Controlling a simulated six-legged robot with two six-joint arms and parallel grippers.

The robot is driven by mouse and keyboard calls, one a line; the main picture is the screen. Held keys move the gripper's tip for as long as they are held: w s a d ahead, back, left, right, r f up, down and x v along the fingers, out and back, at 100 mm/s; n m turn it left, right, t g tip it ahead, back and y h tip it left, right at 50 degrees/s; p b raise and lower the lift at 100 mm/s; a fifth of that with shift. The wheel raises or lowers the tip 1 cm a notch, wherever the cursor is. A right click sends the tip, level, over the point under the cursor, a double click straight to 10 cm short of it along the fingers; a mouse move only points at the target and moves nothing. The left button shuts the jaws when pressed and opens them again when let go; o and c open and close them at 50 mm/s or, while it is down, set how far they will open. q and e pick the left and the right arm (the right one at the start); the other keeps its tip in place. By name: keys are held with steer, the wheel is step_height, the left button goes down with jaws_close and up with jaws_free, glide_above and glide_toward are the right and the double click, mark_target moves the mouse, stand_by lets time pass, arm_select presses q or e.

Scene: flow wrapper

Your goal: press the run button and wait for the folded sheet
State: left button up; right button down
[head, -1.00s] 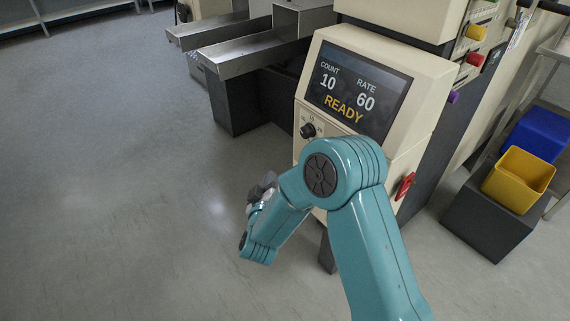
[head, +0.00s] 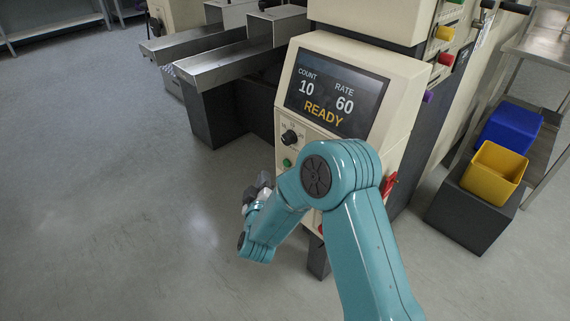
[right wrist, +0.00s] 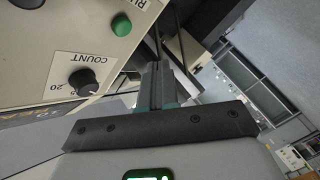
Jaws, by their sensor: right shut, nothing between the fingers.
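A green button (head: 287,162) sits below the black knob on the cream panel in the head view. In the right wrist view the green button (right wrist: 122,23) lies by a partly cut-off label starting "RU", above the COUNT knob (right wrist: 83,82). My right gripper (head: 262,183) is left of the panel; its fingers (right wrist: 158,90) are shut and empty, to the right of the button and apart from it in the picture. No folded sheet shows. My left gripper is out of view.
Metal chutes (head: 225,62) stick out at the machine's upper left. A red handle (head: 389,184) is on its right side. A yellow bin (head: 494,172) and a blue bin (head: 512,127) stand at right. The floor at left is clear.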

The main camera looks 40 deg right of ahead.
steer(key=shift+w+d, duration=0.2)
steer(key=shift+d, duration=2)
steer(key=shift+d+b, duration=0.3)
steer(key=shift+d, duration=0.15)
steer(key=shift+d, duration=0.4)
stand_by(0.8)
steer(key=shift+a, duration=0.85)
steer(key=shift+s+a, duration=0.2)
steer(key=shift+a, duration=2.3)
